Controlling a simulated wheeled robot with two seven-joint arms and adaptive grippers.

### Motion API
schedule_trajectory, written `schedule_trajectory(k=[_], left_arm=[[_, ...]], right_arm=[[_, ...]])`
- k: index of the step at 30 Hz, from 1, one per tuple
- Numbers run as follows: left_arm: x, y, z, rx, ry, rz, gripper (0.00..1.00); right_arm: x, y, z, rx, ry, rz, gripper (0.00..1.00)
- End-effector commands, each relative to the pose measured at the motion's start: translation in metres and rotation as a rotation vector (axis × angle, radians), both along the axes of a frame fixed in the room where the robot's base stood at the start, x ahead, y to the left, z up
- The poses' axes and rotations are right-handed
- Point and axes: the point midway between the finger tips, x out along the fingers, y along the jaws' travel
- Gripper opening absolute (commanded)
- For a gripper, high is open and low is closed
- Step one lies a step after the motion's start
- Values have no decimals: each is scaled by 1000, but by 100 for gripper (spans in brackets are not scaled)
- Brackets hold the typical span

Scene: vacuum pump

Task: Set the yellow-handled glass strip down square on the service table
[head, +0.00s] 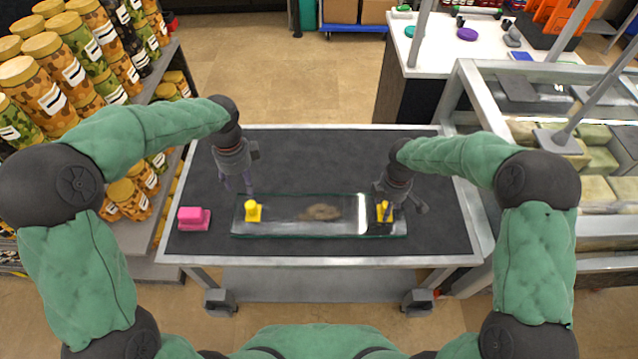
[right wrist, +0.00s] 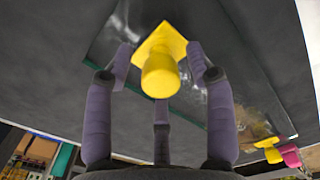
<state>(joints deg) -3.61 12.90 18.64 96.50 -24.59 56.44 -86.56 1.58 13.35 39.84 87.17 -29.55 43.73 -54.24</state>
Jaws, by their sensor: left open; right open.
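The glass strip (head: 285,222) lies on the dark top of the service table (head: 320,165), near its front edge. Its long sides look about parallel to that edge. A yellow handle (head: 253,211) stands at its left end and another yellow handle (head: 383,212) at its right end. My left gripper (head: 238,187) is open and empty, just behind and above the left handle. My right gripper (head: 397,206) is open at the right handle. In the right wrist view its fingers stand apart on both sides of that yellow handle (right wrist: 162,68); whether they touch it is unclear.
A pink block (head: 194,218) sits on the table left of the strip. A brown patch (head: 321,212) shows at the strip's middle. Shelves of jars (head: 65,75) stand at the left, a glass-sided case (head: 590,165) at the right. The table's back half is clear.

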Motion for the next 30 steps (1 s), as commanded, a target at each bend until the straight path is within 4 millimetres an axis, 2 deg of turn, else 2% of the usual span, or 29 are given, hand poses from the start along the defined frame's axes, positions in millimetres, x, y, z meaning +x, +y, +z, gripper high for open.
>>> schedule_trajectory(k=[5, 12, 18, 24, 30], left_arm=[[0, 0, 0, 0, 0, 0, 55], [0, 0, 0, 0, -1, 0, 55], [0, 0, 0, 0, -1, 0, 55], [0, 0, 0, 0, -1, 0, 55], [0, 0, 0, 0, -1, 0, 55]], right_arm=[[2, 0, 26, -1, -6, 0, 55], [2, 0, 74, 1, -5, 0, 55], [2, 0, 103, 1, -4, 0, 55], [2, 0, 115, 1, -1, 0, 55], [2, 0, 116, 1, -1, 0, 55]])
